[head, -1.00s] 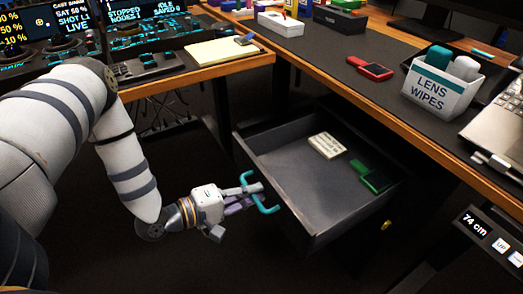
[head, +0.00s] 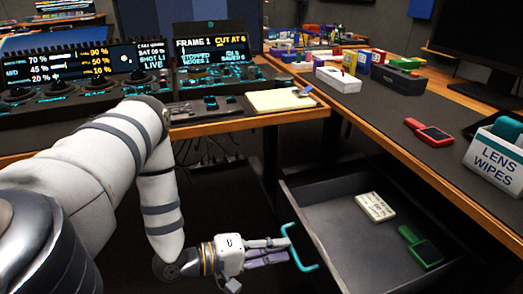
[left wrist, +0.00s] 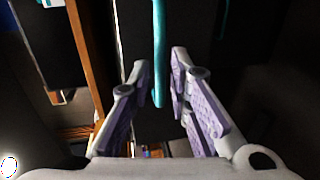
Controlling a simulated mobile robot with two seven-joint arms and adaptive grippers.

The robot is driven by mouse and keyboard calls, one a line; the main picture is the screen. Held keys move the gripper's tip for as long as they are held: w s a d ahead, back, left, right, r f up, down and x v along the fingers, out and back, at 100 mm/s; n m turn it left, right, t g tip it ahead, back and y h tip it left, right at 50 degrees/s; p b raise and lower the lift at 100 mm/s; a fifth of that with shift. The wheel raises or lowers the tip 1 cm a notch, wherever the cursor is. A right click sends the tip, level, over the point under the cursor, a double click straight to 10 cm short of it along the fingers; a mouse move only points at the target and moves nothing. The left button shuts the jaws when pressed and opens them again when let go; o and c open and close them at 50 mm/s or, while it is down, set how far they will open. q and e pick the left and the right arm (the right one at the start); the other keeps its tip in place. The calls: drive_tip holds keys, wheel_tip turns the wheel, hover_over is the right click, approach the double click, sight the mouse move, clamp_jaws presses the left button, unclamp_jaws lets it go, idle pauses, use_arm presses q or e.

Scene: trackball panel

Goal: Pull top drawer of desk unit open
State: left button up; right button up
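The top drawer (head: 345,238) of the desk unit is pulled well out, and its inside shows in the head view. Its teal bar handle (head: 296,250) is on the drawer front, facing my left gripper (head: 284,248). In the left wrist view the handle (left wrist: 159,50) lies between the two purple-padded fingers of my left gripper (left wrist: 160,64), near the tips. Gaps show on both sides, so the gripper is open and not clamped on it. My right gripper is not in view.
A cream block (head: 375,207) and a green device (head: 421,246) lie in the drawer. On the desk are a red device (head: 429,132) and a lens wipes box (head: 497,158). A console with screens (head: 207,60) stands at back left. Dark floor left of the drawer is free.

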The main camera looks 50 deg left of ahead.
use_arm(q)
drive_tip(key=v, duration=0.8)
drive_tip(key=shift+s, duration=0.25)
